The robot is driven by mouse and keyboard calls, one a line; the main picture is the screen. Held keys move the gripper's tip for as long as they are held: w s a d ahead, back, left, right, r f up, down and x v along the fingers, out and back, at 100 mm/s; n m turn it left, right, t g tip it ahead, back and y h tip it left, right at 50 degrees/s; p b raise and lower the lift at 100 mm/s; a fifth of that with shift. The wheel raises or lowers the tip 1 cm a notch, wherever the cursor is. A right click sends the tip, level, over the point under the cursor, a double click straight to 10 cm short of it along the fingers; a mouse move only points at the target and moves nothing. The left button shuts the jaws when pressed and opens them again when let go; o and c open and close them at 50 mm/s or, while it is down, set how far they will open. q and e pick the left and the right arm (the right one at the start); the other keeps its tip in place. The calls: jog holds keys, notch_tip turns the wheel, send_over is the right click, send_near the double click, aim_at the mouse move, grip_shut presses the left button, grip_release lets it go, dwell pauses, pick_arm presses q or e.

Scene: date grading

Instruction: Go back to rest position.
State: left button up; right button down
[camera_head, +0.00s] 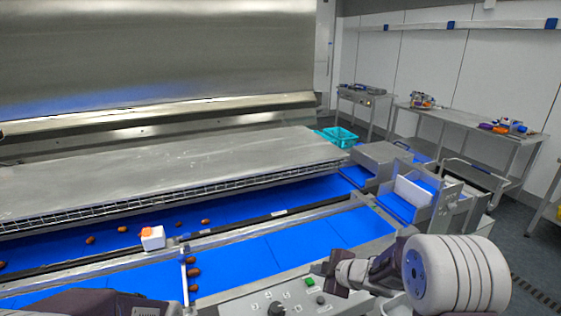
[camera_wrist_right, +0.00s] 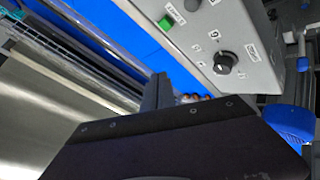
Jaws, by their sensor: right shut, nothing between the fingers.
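My right gripper (camera_head: 338,268) is shut and empty above the grey control panel, its arm coming in from the right. In the right wrist view the dark gripper body fills the lower middle, with the panel behind it. A dark part of my left arm shows at the bottom left edge of the head view; whether its fingers are open or shut cannot be made out.
Brown dates (camera_head: 193,272) lie on the blue belts (camera_head: 255,255). A white block with an orange top (camera_head: 152,238) sits by the rail. A teal basket (camera_head: 340,137) and side tables (camera_head: 470,125) stand further back.

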jog(key=s+d+r+m+g+h, duration=0.1)
jog(key=s+d+m+h, duration=0.4)
jog(key=s+m, duration=0.5)
jog(key=s+f+m+g, duration=0.2)
jog(key=s+m+g, duration=0.1)
jog(key=s, duration=0.4)
jog(key=s+f+m+g, duration=0.3)
jog(key=s, duration=0.4)
jog(key=shift+s+a, duration=0.2)
